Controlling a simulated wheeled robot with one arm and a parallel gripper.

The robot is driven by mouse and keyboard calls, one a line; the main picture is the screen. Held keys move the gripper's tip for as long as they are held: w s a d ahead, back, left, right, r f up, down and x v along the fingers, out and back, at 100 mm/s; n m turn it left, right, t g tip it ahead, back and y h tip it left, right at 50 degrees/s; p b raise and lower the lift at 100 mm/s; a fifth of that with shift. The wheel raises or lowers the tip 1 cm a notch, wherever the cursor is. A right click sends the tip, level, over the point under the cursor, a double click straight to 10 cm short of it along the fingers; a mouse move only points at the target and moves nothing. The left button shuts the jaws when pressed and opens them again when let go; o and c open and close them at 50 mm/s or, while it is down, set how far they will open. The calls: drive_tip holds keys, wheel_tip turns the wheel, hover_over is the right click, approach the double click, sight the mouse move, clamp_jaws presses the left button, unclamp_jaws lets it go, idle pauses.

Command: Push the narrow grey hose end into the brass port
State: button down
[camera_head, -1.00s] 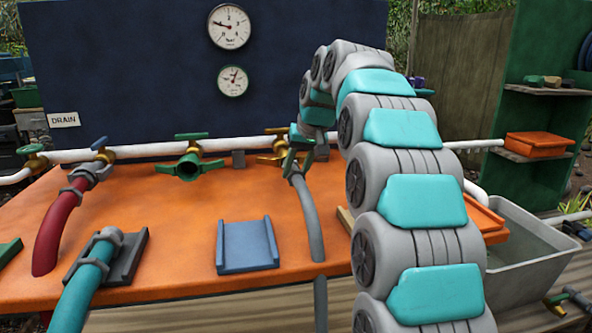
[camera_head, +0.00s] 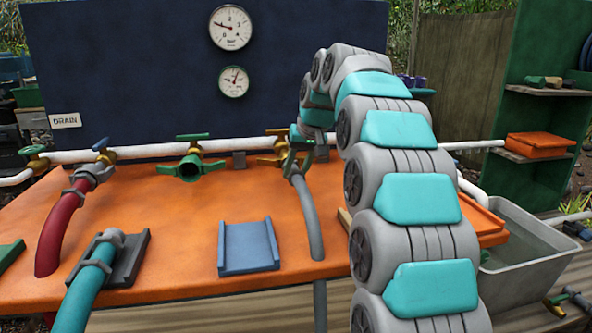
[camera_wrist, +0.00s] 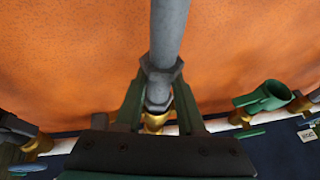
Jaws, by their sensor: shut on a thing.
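The grey hose (camera_head: 309,220) rises from the front edge of the orange table to my gripper (camera_head: 297,160). In the wrist view the hose (camera_wrist: 168,35) runs down between my green fingers (camera_wrist: 160,82), which are shut on it near its collar. Its narrow end (camera_wrist: 158,96) points at the brass port (camera_wrist: 155,121) and overlaps it in the picture. I cannot tell whether the end is inside the port or just in front of it. In the head view brass (camera_head: 277,161) shows just left of my gripper, and the joint itself is hidden.
A green-mouthed valve (camera_head: 190,168) and a red hose (camera_head: 58,228) on another valve are to the left along the white pipe (camera_head: 240,150). A teal hose (camera_head: 92,280) lies in a dark cradle. An empty blue cradle (camera_head: 248,247) sits mid-table. A grey tub (camera_head: 548,255) stands right.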

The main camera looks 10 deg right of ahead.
drive_tip(key=shift+w+p, duration=0.5)
drive_tip(key=shift+w, duration=0.25)
idle(0.3)
idle(0.7)
drive_tip(key=shift+c, duration=2.2)
unclamp_jaws()
drive_tip(key=shift+v, duration=3.9)
